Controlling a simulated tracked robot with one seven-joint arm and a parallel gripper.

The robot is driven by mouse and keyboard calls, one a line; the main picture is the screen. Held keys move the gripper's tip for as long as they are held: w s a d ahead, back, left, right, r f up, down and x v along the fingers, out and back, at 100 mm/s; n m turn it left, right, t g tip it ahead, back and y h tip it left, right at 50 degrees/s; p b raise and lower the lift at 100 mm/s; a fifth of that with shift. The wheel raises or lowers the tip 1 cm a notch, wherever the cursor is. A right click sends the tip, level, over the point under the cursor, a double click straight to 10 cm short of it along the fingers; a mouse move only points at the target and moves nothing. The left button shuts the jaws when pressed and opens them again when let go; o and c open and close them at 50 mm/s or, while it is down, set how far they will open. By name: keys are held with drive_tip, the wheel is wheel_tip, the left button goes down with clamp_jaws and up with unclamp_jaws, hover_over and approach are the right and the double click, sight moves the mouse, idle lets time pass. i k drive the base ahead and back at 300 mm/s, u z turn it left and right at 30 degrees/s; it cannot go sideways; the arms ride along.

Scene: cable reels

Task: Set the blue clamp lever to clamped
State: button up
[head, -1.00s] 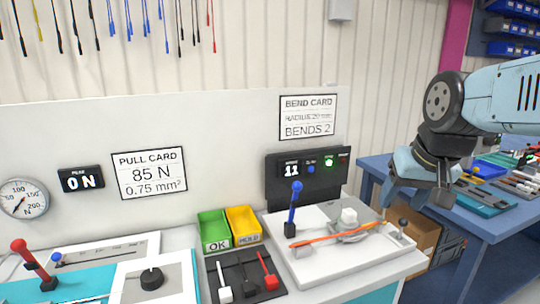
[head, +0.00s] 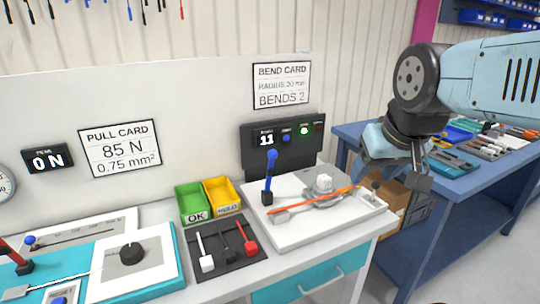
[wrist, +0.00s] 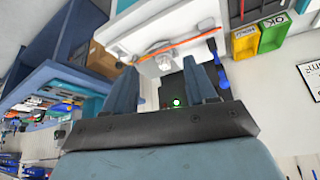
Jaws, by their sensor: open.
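The blue clamp lever (head: 269,178) stands almost upright on the left side of the white bending fixture (head: 310,232). In the wrist view the blue lever (wrist: 213,48) shows beyond my fingers, to the right. An orange cable (head: 320,200) lies across the fixture from beside the lever's foot towards the right. My gripper (head: 397,180) is open and empty, to the right of the lever and above the fixture's right end. In the wrist view its two fingers (wrist: 165,88) are apart with nothing between them.
A dark display box (head: 283,144) with a lit green lamp stands behind the fixture. Green (head: 192,203) and yellow (head: 222,195) bins and a black panel with small levers (head: 222,247) are left of the lever. A blue table (head: 460,190) stands at the right.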

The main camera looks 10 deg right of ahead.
sight(272, 154)
drive_tip(key=k, duration=1.35)
drive_tip(key=u, duration=0.65)
drive_tip(key=i, duration=1.75)
drive_tip(key=z, duration=0.6)
